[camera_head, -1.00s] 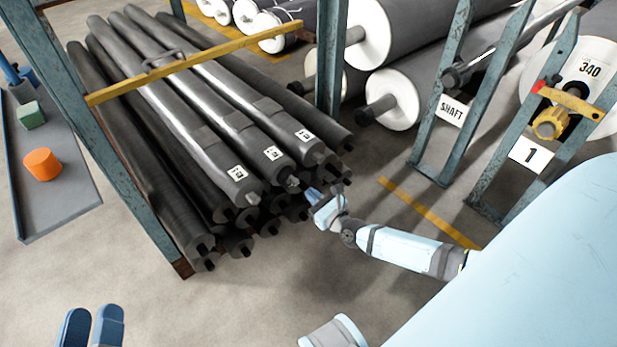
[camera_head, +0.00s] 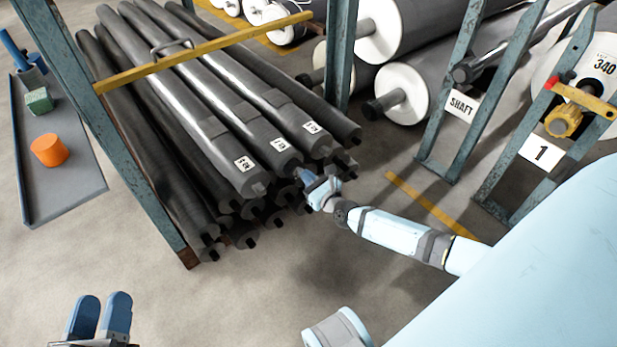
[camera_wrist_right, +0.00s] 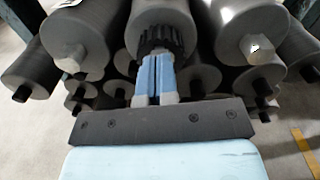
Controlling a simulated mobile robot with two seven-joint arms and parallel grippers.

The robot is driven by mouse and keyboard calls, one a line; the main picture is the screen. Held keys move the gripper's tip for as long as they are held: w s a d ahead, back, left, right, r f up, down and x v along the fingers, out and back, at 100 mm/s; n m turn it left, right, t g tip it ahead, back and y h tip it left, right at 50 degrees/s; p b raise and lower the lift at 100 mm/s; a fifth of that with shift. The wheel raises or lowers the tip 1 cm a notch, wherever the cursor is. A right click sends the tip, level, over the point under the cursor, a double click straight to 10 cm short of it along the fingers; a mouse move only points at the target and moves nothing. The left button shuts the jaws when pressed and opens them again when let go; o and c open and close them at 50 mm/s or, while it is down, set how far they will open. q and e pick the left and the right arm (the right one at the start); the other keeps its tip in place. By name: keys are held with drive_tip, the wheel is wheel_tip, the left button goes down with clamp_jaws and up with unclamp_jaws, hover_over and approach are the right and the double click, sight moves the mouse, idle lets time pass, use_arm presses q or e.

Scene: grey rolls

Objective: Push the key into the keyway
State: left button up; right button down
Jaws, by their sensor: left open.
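My right gripper (camera_head: 307,176) is at the near end of the middle grey roll (camera_head: 265,132) in the top row of the stack. In the right wrist view its two blue fingers (camera_wrist_right: 155,62) lie close together, pointing at a dark ridged collar (camera_wrist_right: 160,38) on that roll's end. The fingertips overlap the collar in the picture; I cannot tell whether they touch it. The key and the keyway cannot be made out; the fingers may hide them. My left gripper (camera_head: 100,312) is open and empty at the bottom left of the head view.
A blue rack post (camera_head: 110,130) and yellow bar (camera_head: 200,50) frame the stack. A grey tray (camera_head: 65,195) at left holds an orange cylinder (camera_head: 50,150) and a green block (camera_head: 39,100). A stand with a SHAFT sign (camera_head: 461,107) is at right. Floor in front is clear.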

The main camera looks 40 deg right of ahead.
drive_tip(key=shift+w, duration=0.4)
drive_tip(key=shift+s, duration=0.15)
drive_tip(key=s, duration=0.5)
drive_tip(key=shift+s+d, duration=0.2)
drive_tip(key=shift+s, duration=0.2)
idle(0.4)
